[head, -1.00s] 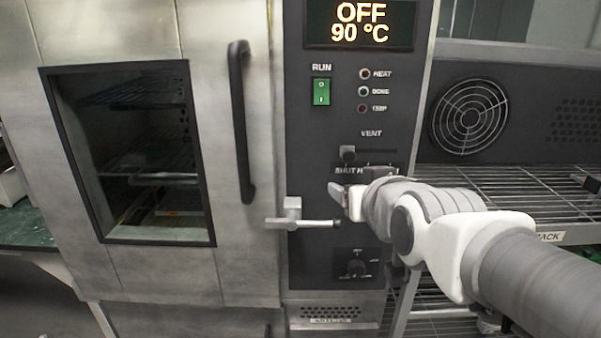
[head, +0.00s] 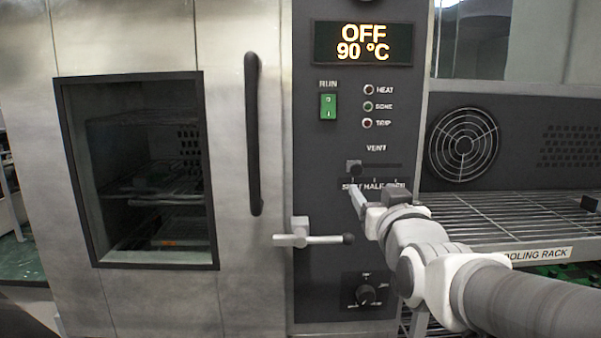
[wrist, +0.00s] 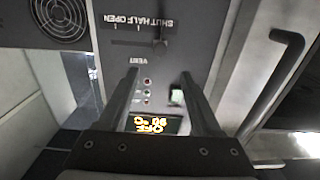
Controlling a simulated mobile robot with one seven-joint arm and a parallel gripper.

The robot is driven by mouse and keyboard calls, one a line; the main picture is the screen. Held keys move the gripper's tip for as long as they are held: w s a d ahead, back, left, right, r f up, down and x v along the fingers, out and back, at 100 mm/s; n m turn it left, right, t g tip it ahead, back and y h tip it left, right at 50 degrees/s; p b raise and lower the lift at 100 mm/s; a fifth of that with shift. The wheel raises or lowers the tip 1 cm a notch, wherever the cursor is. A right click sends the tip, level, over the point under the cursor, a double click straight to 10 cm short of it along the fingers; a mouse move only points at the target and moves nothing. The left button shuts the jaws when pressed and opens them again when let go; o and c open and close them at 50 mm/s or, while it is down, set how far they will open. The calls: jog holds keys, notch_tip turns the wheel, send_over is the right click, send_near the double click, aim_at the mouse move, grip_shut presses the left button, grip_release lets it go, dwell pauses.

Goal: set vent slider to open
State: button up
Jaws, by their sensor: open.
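The vent slider (head: 355,168) is a small dark knob at the left end of its horizontal slot, above the SHUT mark. It also shows in the wrist view (wrist: 160,46), where the panel appears upside down. The scale lettering (wrist: 146,22) reads SHUT, HALF, OPEN; my gripper partly covers it in the head view. My gripper (head: 376,196) is open and empty, just below the slot in the head view. In the wrist view its two fingers (wrist: 158,73) point toward the panel, with the knob beyond and between their tips. I see no contact with the knob.
The display (head: 362,43) reads OFF, 90 °C. A green RUN switch (head: 328,106), a lever handle (head: 312,239) and a dial (head: 365,294) are on or near the panel. A long door handle (head: 253,135) stands at left. The cooling rack (head: 500,215) is at right.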

aim_at(358, 171)
jog(key=w+b, duration=0.1)
jog(key=w, duration=1.3)
jog(key=shift+w, duration=0.2)
jog(key=shift+c, duration=0.3)
grip_shut()
dwell(0.7)
